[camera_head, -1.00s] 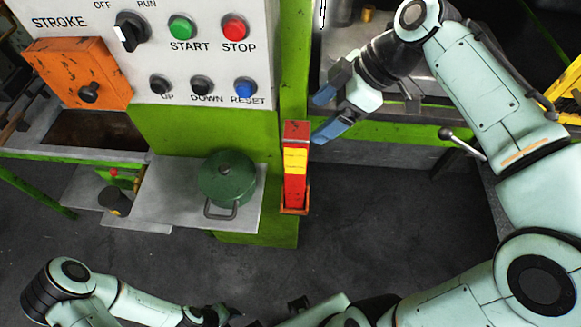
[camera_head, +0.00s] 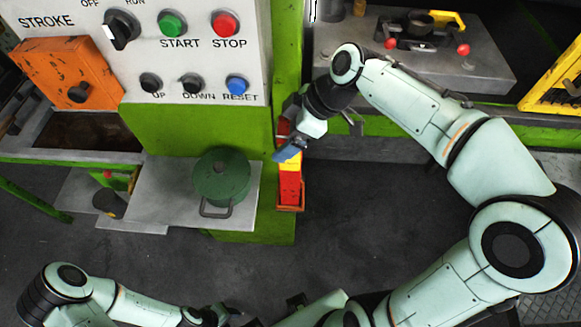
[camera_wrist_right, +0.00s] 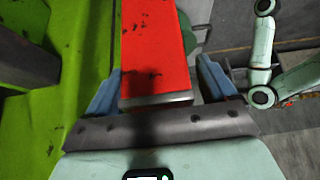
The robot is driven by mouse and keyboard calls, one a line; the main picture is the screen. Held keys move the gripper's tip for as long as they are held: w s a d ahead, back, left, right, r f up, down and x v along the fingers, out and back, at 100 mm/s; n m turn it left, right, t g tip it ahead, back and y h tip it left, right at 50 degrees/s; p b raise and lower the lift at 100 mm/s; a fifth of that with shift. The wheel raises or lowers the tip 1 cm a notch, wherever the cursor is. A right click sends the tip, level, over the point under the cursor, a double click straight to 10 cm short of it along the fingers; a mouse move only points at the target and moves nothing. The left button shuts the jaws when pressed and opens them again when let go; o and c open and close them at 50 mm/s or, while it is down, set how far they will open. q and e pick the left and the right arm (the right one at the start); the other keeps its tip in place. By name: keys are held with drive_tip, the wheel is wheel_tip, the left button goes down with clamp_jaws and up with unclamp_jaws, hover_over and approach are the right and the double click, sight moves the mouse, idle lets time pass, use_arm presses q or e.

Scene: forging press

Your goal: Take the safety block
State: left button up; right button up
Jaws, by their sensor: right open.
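The safety block (camera_head: 290,180) is a red upright bar with a yellow label band. It stands in a small orange-brown holder (camera_head: 290,208) on the side of the green press column. My right gripper (camera_head: 287,151) is at the block's upper part and covers some of it in the head view. In the right wrist view the red block (camera_wrist_right: 152,50) lies between the two blue fingers (camera_wrist_right: 165,90), which are open on either side of it. My left gripper (camera_head: 225,314) is low at the bottom edge, far from the block; its fingers are too dark and small to read.
A control panel (camera_head: 190,60) with buttons is above left of the block. A green lidded pot (camera_head: 221,177) stands on a grey shelf (camera_head: 155,195) to the left. A grey table (camera_head: 490,70) with a die and red knobs is behind my right arm. The floor below is clear.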

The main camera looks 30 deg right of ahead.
drive_tip(key=shift+c, duration=0.3)
clamp_jaws()
drive_tip(key=shift+r, duration=0.15)
drive_tip(key=shift+r, duration=0.1)
